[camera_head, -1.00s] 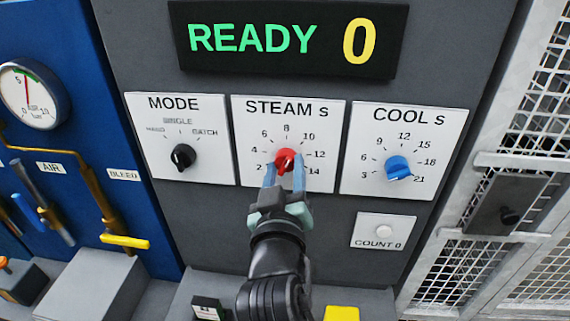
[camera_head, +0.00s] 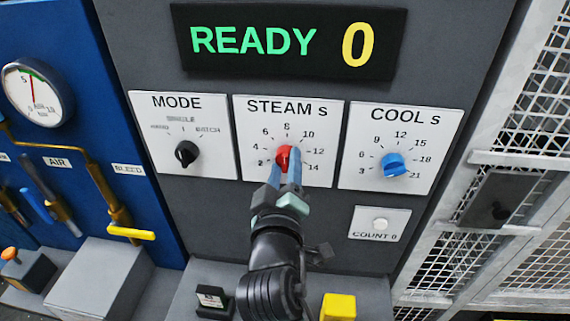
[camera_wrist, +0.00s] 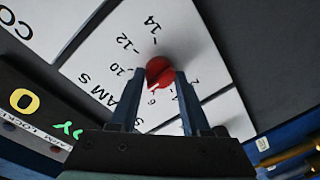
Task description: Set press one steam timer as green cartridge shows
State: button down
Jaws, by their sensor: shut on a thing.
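The steam timer dial (camera_head: 285,158) is a red knob in the middle of the white STEAM s plate (camera_head: 320,170), with a scale from 2 to 14. My gripper (camera_head: 286,165) reaches up from below, its two blue fingers shut on either side of the knob. The wrist view shows the red knob (camera_wrist: 160,73) between the fingertips. A pale pointer mark shows on the knob, seemingly toward the 6 to 8 side, but the exact number is hard to read. No green cartridge is in view.
The black MODE knob (camera_head: 187,154) is on the left plate and the blue COOL s knob (camera_head: 394,165) on the right plate. A display (camera_head: 290,41) above reads READY 0. A mesh fence (camera_head: 545,110) stands right.

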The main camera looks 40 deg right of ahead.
jog(key=shift+c, duration=1.8)
grip_release()
jog(key=shift+s+a+f+b, duration=0.1)
jog(key=shift+s+a+b, duration=0.2)
jog(key=shift+a, duration=0.05)
jog(key=b+v, duration=0.3)
jog(key=v, duration=0.9)
